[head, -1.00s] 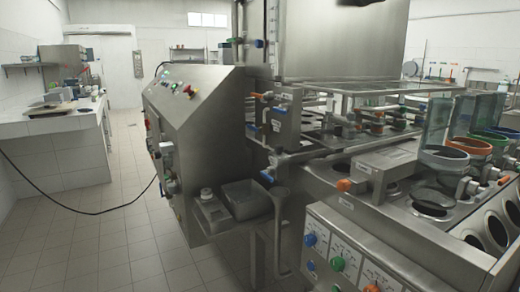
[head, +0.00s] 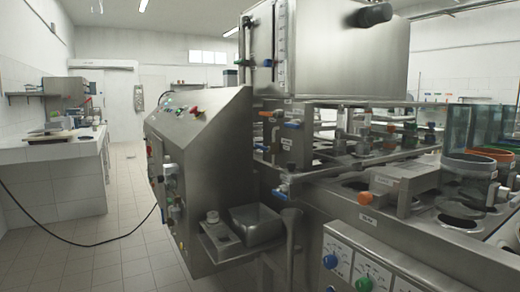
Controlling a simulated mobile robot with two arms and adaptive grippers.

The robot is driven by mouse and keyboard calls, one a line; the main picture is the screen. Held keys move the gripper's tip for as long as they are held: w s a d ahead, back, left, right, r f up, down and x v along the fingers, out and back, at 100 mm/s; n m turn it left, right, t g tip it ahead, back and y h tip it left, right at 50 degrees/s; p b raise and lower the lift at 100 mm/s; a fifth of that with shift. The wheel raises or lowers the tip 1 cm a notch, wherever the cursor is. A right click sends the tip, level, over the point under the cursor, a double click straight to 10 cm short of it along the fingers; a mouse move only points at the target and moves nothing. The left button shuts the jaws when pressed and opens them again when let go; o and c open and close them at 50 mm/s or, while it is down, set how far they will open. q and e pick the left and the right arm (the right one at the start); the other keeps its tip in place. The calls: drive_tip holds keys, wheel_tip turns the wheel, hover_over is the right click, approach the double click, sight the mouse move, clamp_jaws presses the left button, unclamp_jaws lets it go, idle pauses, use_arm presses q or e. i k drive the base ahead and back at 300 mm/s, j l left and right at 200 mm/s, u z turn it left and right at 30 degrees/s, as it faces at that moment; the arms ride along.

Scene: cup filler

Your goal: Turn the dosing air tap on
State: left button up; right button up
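The steel filling machine (head: 215,150) fills the middle and right of the head view. Several small coloured tap handles show on it: an orange one (head: 266,113) and a blue one (head: 292,125) near its middle, and another blue one (head: 278,194) lower down. More valves and fittings (head: 168,190) sit on the cabinet's left face. No label is readable, so I cannot tell which handle is the dosing air tap or how it is set. Neither of my grippers is in view.
A white tiled counter (head: 55,190) stands at the left. The tiled floor (head: 130,190) between counter and machine is mostly clear.

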sight(268, 148)
drive_tip(key=i, duration=0.9)
drive_tip(key=k+j+z, duration=0.1)
drive_tip(key=k+j, duration=0.15)
drive_tip(key=k, duration=0.15)
drive_tip(key=i+j+z, duration=0.15)
drive_tip(key=j+z, duration=0.25)
drive_tip(key=i+j+z, duration=0.1)
drive_tip(key=z, duration=0.25)
drive_tip(key=j+z, duration=0.4)
